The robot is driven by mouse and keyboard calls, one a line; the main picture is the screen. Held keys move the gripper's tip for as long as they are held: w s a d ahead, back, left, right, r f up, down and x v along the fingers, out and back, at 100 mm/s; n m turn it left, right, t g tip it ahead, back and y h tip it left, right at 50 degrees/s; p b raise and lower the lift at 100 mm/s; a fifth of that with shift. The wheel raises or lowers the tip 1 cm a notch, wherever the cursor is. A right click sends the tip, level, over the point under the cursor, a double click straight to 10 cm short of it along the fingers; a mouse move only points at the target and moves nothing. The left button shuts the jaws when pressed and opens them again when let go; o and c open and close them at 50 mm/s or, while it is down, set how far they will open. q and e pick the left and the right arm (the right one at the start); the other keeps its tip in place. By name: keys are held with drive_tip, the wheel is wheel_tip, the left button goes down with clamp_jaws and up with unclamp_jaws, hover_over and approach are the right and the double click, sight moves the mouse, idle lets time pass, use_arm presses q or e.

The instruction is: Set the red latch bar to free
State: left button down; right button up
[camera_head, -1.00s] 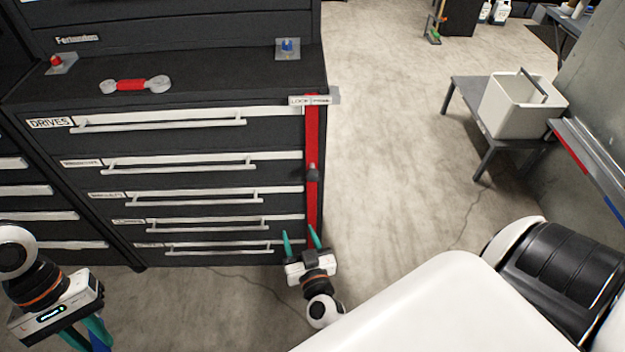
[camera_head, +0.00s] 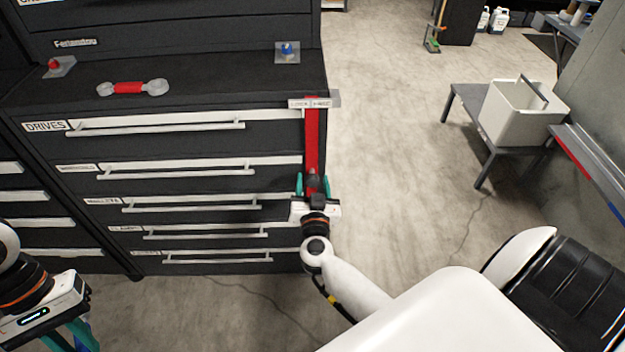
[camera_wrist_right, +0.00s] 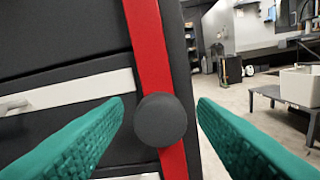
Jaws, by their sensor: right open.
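The red latch bar (camera_head: 312,135) runs down the right front edge of the black drawer cabinet, under a small label plate (camera_head: 314,102) with two words too small to read surely. The bar also fills the middle of the right wrist view (camera_wrist_right: 150,40). Its round dark knob (camera_wrist_right: 161,120) sits between the green fingers of my right gripper (camera_wrist_right: 160,112), with a gap on each side. In the head view my right gripper (camera_head: 313,186) is in front of the bar at the knob, open. My left gripper (camera_head: 75,335) is at the lower left, its fingers partly cut off.
The cabinet (camera_head: 210,90) has several drawers with long pale handles. A red-and-grey wrench-like tool (camera_head: 130,88) lies on its top. A grey table (camera_head: 480,125) with a white bin (camera_head: 520,112) stands right. Floor between is clear.

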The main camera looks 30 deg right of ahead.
drive_tip(key=shift+x, duration=0.8)
